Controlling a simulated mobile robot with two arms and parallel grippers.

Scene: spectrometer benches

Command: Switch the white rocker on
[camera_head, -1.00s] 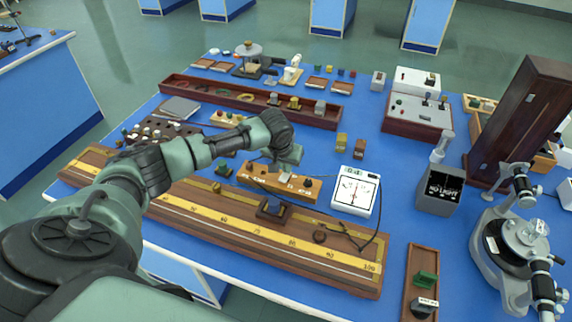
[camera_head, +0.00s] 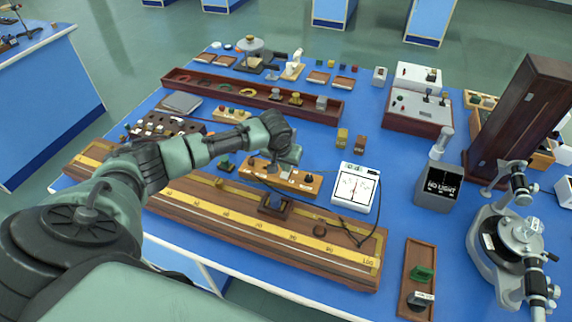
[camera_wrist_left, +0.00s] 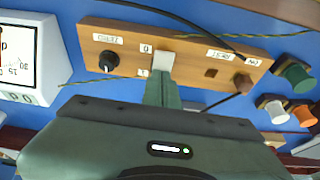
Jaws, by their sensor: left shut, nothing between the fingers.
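The white rocker (camera_wrist_left: 163,62) sits on a wooden switch panel (camera_wrist_left: 195,66), beside the labels 0 and 1, which appear upside down in the left wrist view. The panel also shows in the head view (camera_head: 312,190), where my gripper partly covers it. My left gripper (camera_wrist_left: 163,84) is shut and empty, its fingertips right at the rocker's lower edge in the wrist view. I cannot tell whether they touch it or which way the rocker is tilted. In the head view the left gripper (camera_head: 276,168) points down over the panel. My right gripper is out of view.
A black knob (camera_wrist_left: 109,61) and a brown button (camera_wrist_left: 243,83) flank the rocker. A white meter (camera_head: 356,188) stands right of the panel, with dark leads nearby. A long wooden scale rail (camera_head: 330,262) lies in front.

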